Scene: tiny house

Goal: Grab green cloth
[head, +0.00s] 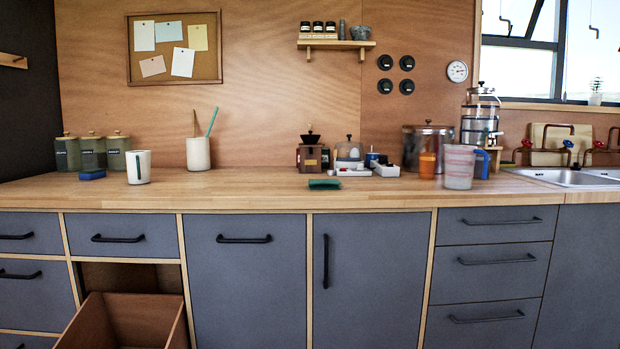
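A small dark green item (324,184), which looks like the green cloth, lies flat on the wooden counter (250,194) near its front edge, around the middle of the view. It is small in the picture, so its folds and texture cannot be made out. Nothing covers it. My gripper does not show in the head view.
Behind the cloth stand a coffee grinder (310,152), a glass-domed dish (348,153) and small white containers (387,170). A measuring jug (459,167) stands to the right, a white mug (138,167) to the left. An open drawer (125,320) juts out below left.

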